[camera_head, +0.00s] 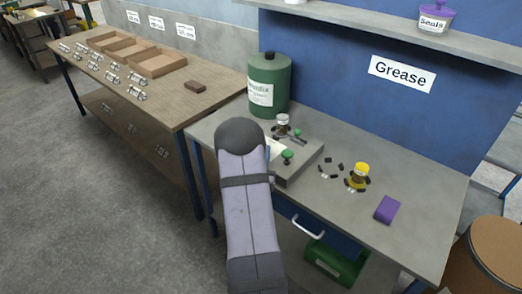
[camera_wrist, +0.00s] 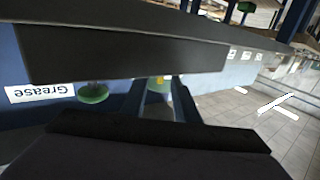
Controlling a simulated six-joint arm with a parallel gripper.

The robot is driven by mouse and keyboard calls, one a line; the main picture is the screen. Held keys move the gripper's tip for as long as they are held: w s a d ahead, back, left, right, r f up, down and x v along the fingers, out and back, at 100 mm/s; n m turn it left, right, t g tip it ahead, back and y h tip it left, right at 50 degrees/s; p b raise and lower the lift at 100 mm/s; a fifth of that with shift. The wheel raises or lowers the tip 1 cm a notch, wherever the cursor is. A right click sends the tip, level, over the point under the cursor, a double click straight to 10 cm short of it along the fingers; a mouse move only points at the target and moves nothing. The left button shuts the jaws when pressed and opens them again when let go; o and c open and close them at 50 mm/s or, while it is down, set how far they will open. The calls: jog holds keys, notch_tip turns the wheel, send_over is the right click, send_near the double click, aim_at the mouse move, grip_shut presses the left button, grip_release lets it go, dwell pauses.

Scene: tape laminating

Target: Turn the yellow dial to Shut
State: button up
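The yellow dial (camera_head: 360,173) stands on the grey workbench, right of the middle in the head view. Small dark and white markers lie around it, too small to read. My arm reaches in from the bottom of the head view, left of the dial, and my gripper's fingers are hidden there. In the wrist view, which is upside down, my gripper (camera_wrist: 162,86) shows two fingers spread apart. A yellowish spot and a pale rounded shape show between them; I cannot tell whether it is held or lies behind.
A grey fixture with a green knob (camera_head: 287,156) sits behind my arm. Near it are a white-capped jar (camera_head: 282,122) and a green canister (camera_head: 269,82). A purple block (camera_head: 387,209) lies right of the dial. A shelf (camera_head: 390,30) overhangs the back.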

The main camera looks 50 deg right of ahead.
jog(key=b+v, duration=0.1)
jog(key=v, duration=0.4)
dwell(0.3)
